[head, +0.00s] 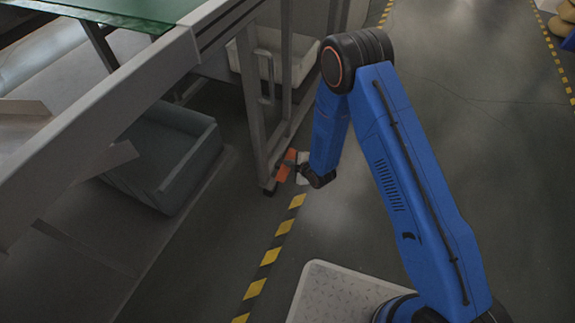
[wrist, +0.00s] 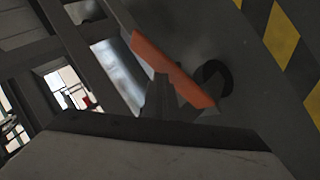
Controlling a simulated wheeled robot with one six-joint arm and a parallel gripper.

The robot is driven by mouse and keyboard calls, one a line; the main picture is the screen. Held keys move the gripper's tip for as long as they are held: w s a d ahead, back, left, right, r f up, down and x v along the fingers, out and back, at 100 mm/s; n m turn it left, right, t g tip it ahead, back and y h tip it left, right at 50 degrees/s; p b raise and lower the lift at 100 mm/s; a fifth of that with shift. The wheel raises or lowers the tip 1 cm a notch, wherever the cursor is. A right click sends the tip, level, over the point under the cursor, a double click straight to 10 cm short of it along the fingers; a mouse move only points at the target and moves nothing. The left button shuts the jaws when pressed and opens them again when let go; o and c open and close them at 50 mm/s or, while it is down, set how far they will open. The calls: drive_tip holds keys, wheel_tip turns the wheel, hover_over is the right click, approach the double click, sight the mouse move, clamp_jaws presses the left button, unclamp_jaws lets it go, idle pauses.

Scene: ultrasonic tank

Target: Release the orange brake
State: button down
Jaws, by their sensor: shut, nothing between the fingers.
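The orange brake (head: 282,174) is a small flat lever low at the foot of the grey frame leg, close to the floor. In the wrist view the orange brake (wrist: 165,66) is a tilted bar running from upper left to lower right. My gripper (head: 289,163) reaches it from the right at the end of the blue arm. In the wrist view the dark fingers of my gripper (wrist: 160,85) are together and overlap the brake's lower edge. I cannot tell whether they touch it. Nothing shows between them. A dark round wheel (wrist: 214,76) is partly hidden behind the brake.
The grey metal frame (head: 250,100) stands left of my arm, with a white bin (head: 272,65) behind it. A grey-blue crate (head: 180,165) sits further left. Yellow-black tape (head: 270,256) runs along the floor. The floor (head: 480,140) right of my arm is clear.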

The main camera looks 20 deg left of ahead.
sight(287, 171)
drive_tip(key=shift+f, duration=0.3)
idle(0.6)
drive_tip(key=shift+s+r, duration=0.1)
drive_tip(key=shift+r, duration=0.45)
drive_tip(key=shift+s+r, duration=0.25)
drive_tip(key=shift+r, duration=0.55)
drive_tip(key=shift+s+r, duration=0.2)
drive_tip(key=shift+r, duration=0.65)
drive_tip(key=shift+s+r, duration=0.25)
drive_tip(key=shift+r, duration=0.55)
